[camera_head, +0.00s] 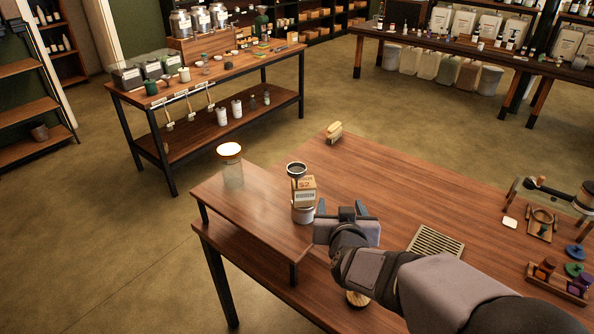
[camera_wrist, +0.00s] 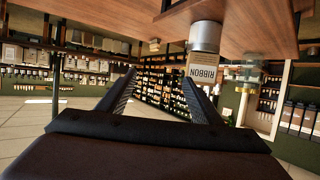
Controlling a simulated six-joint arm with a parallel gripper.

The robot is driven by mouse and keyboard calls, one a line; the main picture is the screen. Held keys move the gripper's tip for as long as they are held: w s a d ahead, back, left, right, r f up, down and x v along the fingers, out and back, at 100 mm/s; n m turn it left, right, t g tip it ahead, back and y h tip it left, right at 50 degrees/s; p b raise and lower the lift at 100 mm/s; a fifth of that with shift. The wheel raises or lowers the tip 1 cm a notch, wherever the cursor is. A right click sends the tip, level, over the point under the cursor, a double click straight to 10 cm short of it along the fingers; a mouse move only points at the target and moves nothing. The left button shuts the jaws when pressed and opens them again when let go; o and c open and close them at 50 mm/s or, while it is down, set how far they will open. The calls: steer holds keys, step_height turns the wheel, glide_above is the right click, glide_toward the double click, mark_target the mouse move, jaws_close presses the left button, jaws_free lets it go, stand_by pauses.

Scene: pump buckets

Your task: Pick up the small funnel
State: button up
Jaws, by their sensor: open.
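A small dark cup-shaped piece with a pale rim, which looks like the small funnel (camera_head: 297,169), shows just above a tan labelled card or box (camera_head: 304,190) in the head view. What holds it up is hard to tell. A pale metal can (camera_head: 303,214) stands directly below the label. My gripper (camera_head: 341,208) is open and empty, just right of the can and apart from it. In the wrist view, which looks upside down, the gripper (camera_wrist: 161,77) has its fingers spread. The can (camera_wrist: 205,36) and its label (camera_wrist: 203,70) appear near the right finger. I cannot make out the funnel there.
A glass jar with a bright lid (camera_head: 232,166) stands on the raised wooden shelf (camera_head: 260,220) at the left. A brush (camera_head: 334,133), a slotted tray (camera_head: 436,243) and a rack of coloured pieces (camera_head: 560,283) are on the table. The table's back middle is clear.

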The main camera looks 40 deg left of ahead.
mark_target(296, 175)
steer(key=s+a+r+t, duration=0.1)
steer(key=a, duration=0.2)
steer(key=s+a+r+t+y, duration=0.1)
steer(key=s+a+r, duration=0.1)
steer(key=a, duration=0.1)
steer(key=s+a+r+t+y, duration=0.1)
steer(key=s+a, duration=0.1)
steer(key=a, duration=0.1)
steer(key=shift+s+r, duration=0.15)
steer(key=shift+s, duration=0.05)
steer(key=shift+s+a+r+t+p, duration=0.3)
steer(key=shift+a+t, duration=0.05)
steer(key=shift+t, duration=0.05)
steer(key=shift+w+a+r, duration=0.1)
steer(key=shift+w+a, duration=0.05)
steer(key=shift+w, duration=0.2)
steer(key=shift+w+a+p, duration=0.45)
steer(key=shift+w+p, duration=0.1)
steer(key=shift+w, duration=0.2)
steer(key=p+x, duration=0.2)
steer(key=x, duration=0.1)
steer(key=shift+w+a+p, duration=0.1)
steer(key=shift+w+p, duration=0.3)
steer(key=shift+w+a, duration=0.35)
steer(key=shift+w, duration=0.1)
